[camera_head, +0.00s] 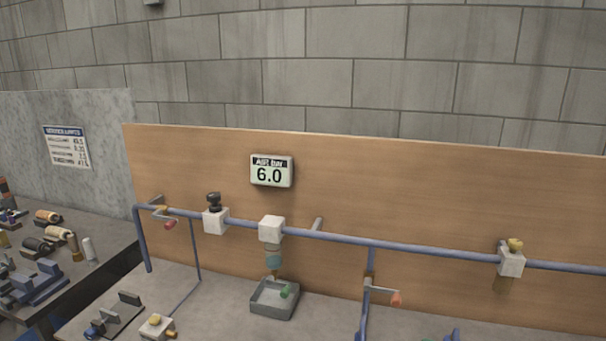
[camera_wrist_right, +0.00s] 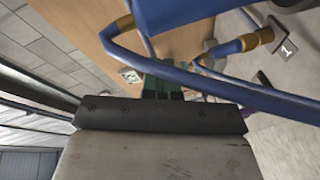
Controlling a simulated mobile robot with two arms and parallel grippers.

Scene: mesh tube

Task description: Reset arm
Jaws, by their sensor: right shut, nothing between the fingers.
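My right gripper (camera_wrist_right: 162,82) shows only in the right wrist view, beyond the dark bar of my wrist. Its short dark green fingers are shut and hold nothing. Blue tubes (camera_wrist_right: 190,75) with brass-coloured fittings pass close by it at the upper right; I cannot tell whether they touch it. Neither of my arms shows in the head view. My left gripper is in no view.
A blue pipe (camera_head: 420,247) runs along a wooden backboard (camera_head: 400,180) with white valve blocks. A display (camera_head: 271,171) reads 6.0. A grey tray (camera_head: 274,311) holds a green piece. A valve part (camera_head: 156,326) lies on the bench. Tools crowd the left bench.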

